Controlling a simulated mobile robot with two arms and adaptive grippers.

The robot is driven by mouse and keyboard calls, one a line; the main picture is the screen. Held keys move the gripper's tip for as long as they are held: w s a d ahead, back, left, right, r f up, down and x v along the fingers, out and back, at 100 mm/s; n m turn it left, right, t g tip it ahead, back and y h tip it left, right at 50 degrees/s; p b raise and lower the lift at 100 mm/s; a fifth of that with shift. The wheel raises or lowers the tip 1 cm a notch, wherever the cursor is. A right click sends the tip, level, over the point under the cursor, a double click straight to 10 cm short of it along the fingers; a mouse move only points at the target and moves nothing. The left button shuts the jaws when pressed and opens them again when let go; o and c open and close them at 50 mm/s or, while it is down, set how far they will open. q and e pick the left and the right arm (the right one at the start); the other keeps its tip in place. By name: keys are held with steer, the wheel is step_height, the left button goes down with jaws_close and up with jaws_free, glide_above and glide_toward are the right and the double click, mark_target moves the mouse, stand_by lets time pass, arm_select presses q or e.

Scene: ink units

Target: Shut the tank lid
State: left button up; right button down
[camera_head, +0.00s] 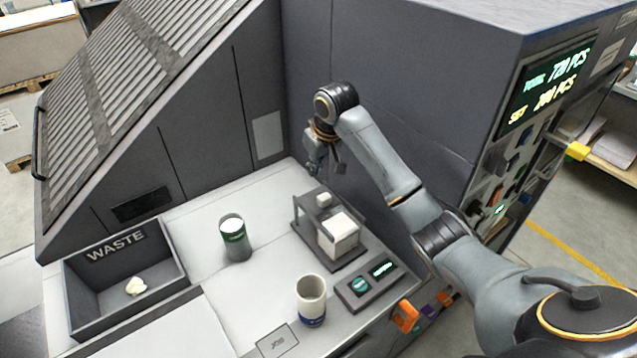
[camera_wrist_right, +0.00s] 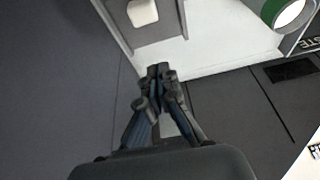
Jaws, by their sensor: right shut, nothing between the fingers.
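I cannot tell for certain which part is the tank lid. A large sloped, ribbed cover (camera_head: 150,55) with a dark handle (camera_head: 38,145) at its left edge lies on the grey machine. A dark stand (camera_head: 335,250) on the white worktop holds a white block (camera_head: 338,232) under a small frame. The white block shows at the top of the right wrist view (camera_wrist_right: 143,12). My right gripper (camera_head: 324,166) is above and behind the stand, near the machine's back wall. In the right wrist view its fingers (camera_wrist_right: 161,72) are together and empty. My left gripper is not in view.
A green-banded cup (camera_head: 235,245) and a blue-based cup (camera_head: 311,305) stand on the worktop. A WASTE bin (camera_head: 120,305) holds a crumpled pale piece. A small button panel (camera_head: 368,286) is beside the stand. The machine wall (camera_head: 400,75) rises close behind my right arm.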

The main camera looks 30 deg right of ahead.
steer(key=p, duration=0.1)
glide_above(315, 196)
steer(key=w, duration=0.2)
step_height(315, 196, down, 5)
steer(key=shift+a+r, duration=0.1)
steer(key=shift+a, duration=0.05)
steer(key=s+p, duration=0.3)
steer(key=shift+s+d+f, duration=0.1)
steer(key=shift+d+f, duration=0.15)
steer(key=shift+d, duration=0.05)
steer(key=shift+s, duration=0.35)
steer(key=shift+f, duration=0.1)
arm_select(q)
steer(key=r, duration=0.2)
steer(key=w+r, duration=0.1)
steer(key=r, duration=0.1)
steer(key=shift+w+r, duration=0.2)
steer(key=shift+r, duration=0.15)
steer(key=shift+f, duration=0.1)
arm_select(e)
steer(key=shift+w+f, duration=0.15)
steer(key=shift+w, duration=0.05)
